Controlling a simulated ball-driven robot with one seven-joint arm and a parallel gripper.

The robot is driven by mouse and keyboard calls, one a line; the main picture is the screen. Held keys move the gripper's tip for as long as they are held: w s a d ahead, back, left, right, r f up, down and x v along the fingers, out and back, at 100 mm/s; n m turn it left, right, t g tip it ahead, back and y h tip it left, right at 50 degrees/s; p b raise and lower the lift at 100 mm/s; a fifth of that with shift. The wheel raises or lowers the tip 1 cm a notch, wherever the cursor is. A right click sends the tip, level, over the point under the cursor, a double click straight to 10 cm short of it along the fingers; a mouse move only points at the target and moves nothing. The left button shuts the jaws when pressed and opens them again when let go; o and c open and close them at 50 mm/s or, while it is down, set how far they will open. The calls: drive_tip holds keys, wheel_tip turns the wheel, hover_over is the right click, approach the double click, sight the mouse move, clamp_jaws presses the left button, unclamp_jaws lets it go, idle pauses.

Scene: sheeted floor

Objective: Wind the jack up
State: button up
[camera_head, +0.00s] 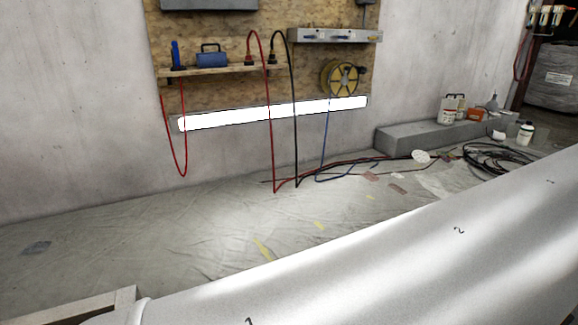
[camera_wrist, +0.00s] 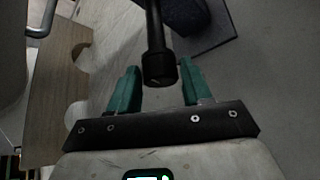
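In the wrist view, a dark rod with a thicker, rounded black grip (camera_wrist: 160,69) at its end comes down from the top edge. It looks like the jack's crank handle. My gripper (camera_wrist: 160,78) is open, with one teal finger on each side of the grip. A narrow gap shows between the grip and each finger, so it does not look clamped. A dark body (camera_wrist: 186,14) on a dark flat plate (camera_wrist: 214,35) lies behind the rod; I cannot tell if it is the jack. The jack is not recognisable in the head view.
In the wrist view, a wooden board (camera_wrist: 58,95) with rounded cutouts stands left of my gripper, near a metal tube (camera_wrist: 40,22). Cables (camera_head: 495,160) and a grey ledge (camera_head: 425,134) lie along the wall; sheeted floor (camera_head: 190,235) is mostly clear.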

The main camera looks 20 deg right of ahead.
drive_tip(key=shift+o, duration=1.4)
drive_tip(key=shift+a, duration=0.1)
drive_tip(key=n+h+p, duration=0.2)
drive_tip(key=h, duration=0.1)
drive_tip(key=n+h+p, duration=0.3)
drive_tip(key=a+n+h+p, duration=0.1)
drive_tip(key=n+h+p, duration=0.1)
drive_tip(key=h, duration=0.1)
drive_tip(key=shift+s+t, duration=0.1)
drive_tip(key=shift+t, duration=0.2)
